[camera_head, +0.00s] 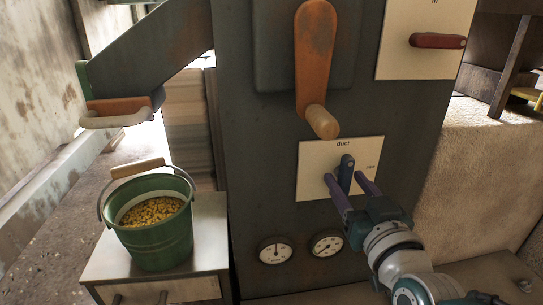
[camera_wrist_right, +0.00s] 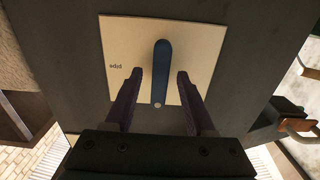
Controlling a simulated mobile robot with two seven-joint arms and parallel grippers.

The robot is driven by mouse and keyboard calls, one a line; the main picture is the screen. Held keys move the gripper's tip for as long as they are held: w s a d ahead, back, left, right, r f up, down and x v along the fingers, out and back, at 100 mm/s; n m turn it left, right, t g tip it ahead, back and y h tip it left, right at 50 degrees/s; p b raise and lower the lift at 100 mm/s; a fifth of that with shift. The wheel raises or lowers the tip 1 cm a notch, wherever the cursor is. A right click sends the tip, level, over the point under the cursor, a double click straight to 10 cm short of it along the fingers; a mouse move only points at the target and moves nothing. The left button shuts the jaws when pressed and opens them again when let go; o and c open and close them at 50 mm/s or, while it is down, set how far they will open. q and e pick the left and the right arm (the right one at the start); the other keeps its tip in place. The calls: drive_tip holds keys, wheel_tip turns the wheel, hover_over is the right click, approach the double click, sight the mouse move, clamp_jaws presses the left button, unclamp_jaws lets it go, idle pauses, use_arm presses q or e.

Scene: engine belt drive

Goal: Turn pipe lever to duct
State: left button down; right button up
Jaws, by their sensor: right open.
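The dark blue lever (camera_head: 346,166) stands roughly upright in the head view on a cream plate (camera_head: 312,182) on the dark machine front. The plate reads "duct" at its top and "pipe" at its right. My right gripper (camera_head: 347,181) is open, with one purple finger on each side of the lever. In the right wrist view the lever (camera_wrist_right: 161,70) lies between the two spread fingers of the gripper (camera_wrist_right: 160,75), with gaps on both sides. The "pipe" label shows upside down at left there. My left gripper is not in view.
A large orange crank with a wooden knob (camera_head: 314,60) hangs above the plate. A red handle (camera_head: 437,41) sits on another plate at upper right. Two gauges (camera_head: 276,250) are below. A green bucket of yellow grains (camera_head: 158,240) stands on a cabinet at left.

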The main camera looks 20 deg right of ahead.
drive_tip(key=p+v, duration=0.3)
drive_tip(key=v, duration=0.7)
drive_tip(key=shift+w+d, duration=0.1)
